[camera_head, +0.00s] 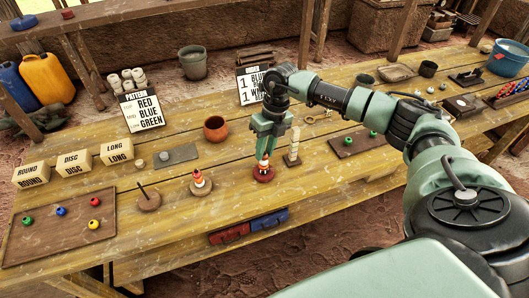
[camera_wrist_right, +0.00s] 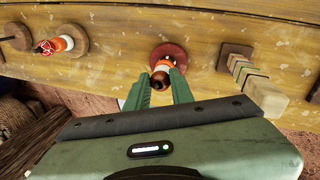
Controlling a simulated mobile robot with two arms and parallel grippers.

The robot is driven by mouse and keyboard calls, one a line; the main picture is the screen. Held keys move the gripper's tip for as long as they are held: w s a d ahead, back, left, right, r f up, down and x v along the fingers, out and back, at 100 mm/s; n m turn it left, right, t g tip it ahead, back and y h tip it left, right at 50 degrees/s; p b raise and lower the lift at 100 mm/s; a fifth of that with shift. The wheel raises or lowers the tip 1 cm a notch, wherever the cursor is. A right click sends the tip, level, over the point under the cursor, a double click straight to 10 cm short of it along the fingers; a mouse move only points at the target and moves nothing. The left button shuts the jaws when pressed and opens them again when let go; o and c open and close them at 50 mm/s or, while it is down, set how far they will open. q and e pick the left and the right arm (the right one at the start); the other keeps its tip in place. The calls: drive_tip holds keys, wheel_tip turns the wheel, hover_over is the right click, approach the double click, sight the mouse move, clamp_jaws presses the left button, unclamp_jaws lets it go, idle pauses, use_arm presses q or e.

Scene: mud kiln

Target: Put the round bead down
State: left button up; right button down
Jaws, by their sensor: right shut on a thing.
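My right gripper (camera_head: 266,146) points down over a round red-brown base (camera_head: 263,176) on the bench. In the right wrist view its fingers (camera_wrist_right: 160,88) close around a small dark brown round bead (camera_wrist_right: 160,81). Orange and white pieces (camera_wrist_right: 164,63) show directly below the bead, above the red-brown base (camera_wrist_right: 172,50). I cannot tell whether the bead touches them. Several round beads, such as a blue one (camera_head: 61,211) and a yellow one (camera_head: 94,224), lie on a brown tray (camera_head: 45,246) at the left. My left gripper is not in view.
A similar orange and white stack (camera_head: 199,180) stands left of my gripper, beside a base with a bare peg (camera_head: 149,196). A pale stack on a square base (camera_head: 293,160) stands close at the right. Boxes marked ROUND (camera_head: 31,174), DISC and LONG and a clay pot (camera_head: 215,129) stand farther left.

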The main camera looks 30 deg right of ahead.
drive_tip(key=a+r+b+v, duration=0.1)
drive_tip(key=a+b+v, duration=0.25)
drive_tip(key=v, duration=1.65)
drive_tip(key=s+a+f+n+g+h, duration=0.1)
drive_tip(key=s+a+f+n, duration=0.15)
drive_tip(key=a+n, duration=0.45)
drive_tip(key=s+a+f+n+g+h, duration=0.15)
drive_tip(key=a+f+n, duration=0.25)
drive_tip(key=n, duration=0.7)
drive_tip(key=s+a+f+n+t+h, duration=0.1)
drive_tip(key=s+f+n, duration=0.2)
drive_tip(key=n, duration=0.6)
drive_tip(key=s+a+f+n+t+h, duration=0.1)
drive_tip(key=s+a+f+n, duration=0.1)
drive_tip(key=s+n, duration=0.6)
drive_tip(key=shift+a+f+n, duration=0.3)
drive_tip(key=shift+f+n, duration=0.2)
drive_tip(key=shift+f, duration=0.05)
